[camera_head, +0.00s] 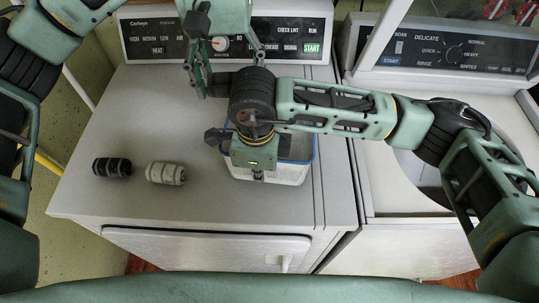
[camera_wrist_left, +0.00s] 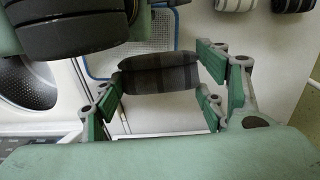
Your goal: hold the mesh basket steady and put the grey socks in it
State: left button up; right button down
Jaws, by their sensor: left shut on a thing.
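The grey socks (camera_wrist_left: 158,72), a dark grey checked roll, are held between the fingers of my left gripper (camera_wrist_left: 155,88) in the left wrist view. In the head view, my left gripper (camera_head: 226,80) is just behind the basket, and the roll is mostly hidden there. The mesh basket (camera_head: 285,174) is white with a blue rim and stands upright on the left machine. My right gripper (camera_head: 257,170) points down at its near rim and covers much of its opening. Whether its fingers are closed on the rim cannot be seen. The blue rim also shows in the left wrist view (camera_wrist_left: 88,66).
Control panels (camera_head: 290,36) rise at the back. My right arm crosses over the right machine (camera_head: 385,245). The front left of the top is clear.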

pick_arm(q)
jog(key=s+d+r, duration=0.1)
jog(key=d+r, duration=0.4)
jog(key=r, duration=0.1)
pick_arm(e)
jog(key=shift+s, duration=0.1)
pick_arm(q)
notch_tip(320, 180, down, 6)
jog(key=shift+s, duration=0.2)
jog(key=o, duration=1.2)
jog(key=shift+o, duration=0.2)
jog(key=shift+r, duration=0.1)
notch_tip(320, 180, up, 12)
pick_arm(e)
jog(key=c, duration=1.9)
grip_release()
